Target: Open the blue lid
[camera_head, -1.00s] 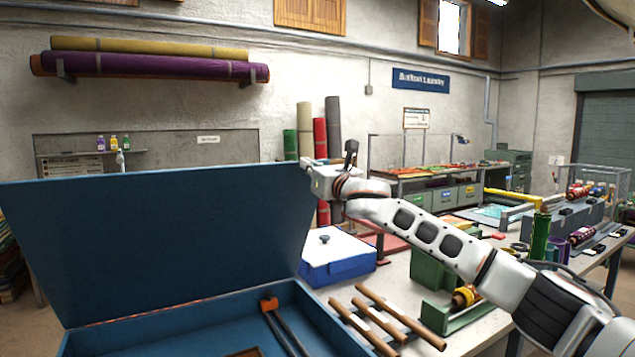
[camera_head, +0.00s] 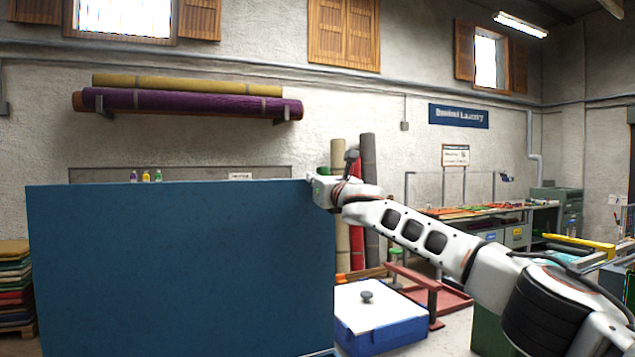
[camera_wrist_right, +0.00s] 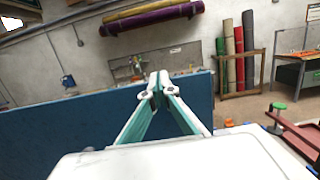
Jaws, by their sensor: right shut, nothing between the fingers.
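The blue lid (camera_head: 180,265) stands up as a large flat panel at the left of the head view, raised and roughly upright. My right arm reaches in from the right, with its wrist at the lid's upper right corner; the fingers are not clear there. In the right wrist view, my right gripper (camera_wrist_right: 158,82) is shut and empty, its tips by the top edge of the lid (camera_wrist_right: 60,130). I cannot tell whether it touches the lid. The box under the lid is out of frame. My left gripper is not seen.
A smaller blue box with a white top (camera_head: 378,318) stands right of the lid. Behind it is a red bench frame (camera_head: 430,285). Upright rug rolls (camera_head: 370,200) lean at the wall, and a purple roll (camera_head: 190,104) hangs above. A stack of folded rugs (camera_head: 14,290) is at the left.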

